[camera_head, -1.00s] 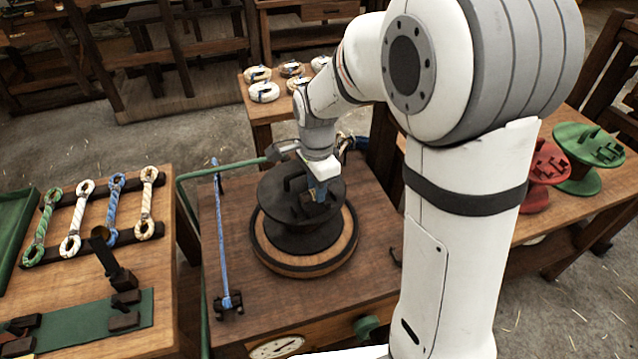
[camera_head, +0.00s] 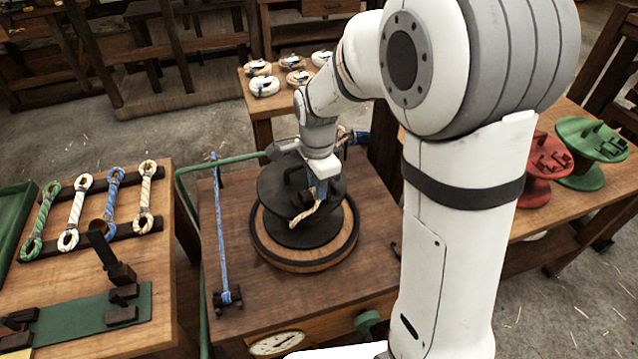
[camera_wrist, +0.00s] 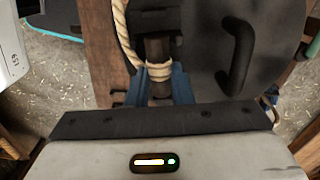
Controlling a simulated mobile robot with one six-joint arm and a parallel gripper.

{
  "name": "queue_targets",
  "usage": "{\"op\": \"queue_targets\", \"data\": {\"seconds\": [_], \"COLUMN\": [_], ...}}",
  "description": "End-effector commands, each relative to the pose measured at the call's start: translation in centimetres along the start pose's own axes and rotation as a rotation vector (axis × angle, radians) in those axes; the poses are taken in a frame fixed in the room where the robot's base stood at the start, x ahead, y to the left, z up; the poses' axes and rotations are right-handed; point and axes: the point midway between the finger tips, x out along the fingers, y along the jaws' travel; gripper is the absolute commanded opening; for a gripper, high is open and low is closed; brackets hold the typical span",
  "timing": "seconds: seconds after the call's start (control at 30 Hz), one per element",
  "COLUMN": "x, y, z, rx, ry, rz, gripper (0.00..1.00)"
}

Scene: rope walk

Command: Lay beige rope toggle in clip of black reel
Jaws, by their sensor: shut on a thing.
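The black reel (camera_head: 270,188) stands upright on a round wooden turntable, its top disc facing up. It fills much of the wrist view (camera_wrist: 205,70), with a curved black handle (camera_wrist: 238,55) at right. My gripper (camera_head: 318,190) is over the disc's right front part. Its blue fingers are shut on the beige rope toggle (camera_wrist: 158,71), a dark wooden pin with rope wound round it. Its beige rope tail (camera_head: 306,214) hangs over the disc's front. A black stepped block, seemingly the clip (camera_wrist: 158,18), is just beyond the toggle; whether they touch is unclear.
A blue rope (camera_head: 222,235) is stretched along the bench's left side. Several rope pieces (camera_head: 75,215) lie on the left table. Red (camera_head: 545,160) and green (camera_head: 590,140) reels stand at right, coiled ropes (camera_head: 264,86) behind.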

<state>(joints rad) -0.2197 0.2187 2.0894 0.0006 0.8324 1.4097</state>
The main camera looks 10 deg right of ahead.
Motion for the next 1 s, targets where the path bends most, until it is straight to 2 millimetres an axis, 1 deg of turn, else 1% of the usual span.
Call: {"op": "queue_targets", "data": {"seconds": [0.23, 0.27, 0.5, 0.57, 0.83, 1.0], "x": [0.5, 0.4, 0.4, 0.4, 0.2, -0.9], "y": [0.0, 0.0, 0.0, 0.0, 0.0, 0.0], "z": [0.0, 0.0, -0.1, -0.1, -0.1, -0.1], "rx": [0.001, 0.001, 0.001, 0.001, 0.001, 0.001], "ry": [0.000, 0.000, 0.000, 0.000, 0.000, 0.000], "rz": [0.000, 0.000, 0.000, 0.000, 0.000, -0.001], "gripper": [0.00, 0.22, 0.41, 0.45, 0.45, 0.45]}}
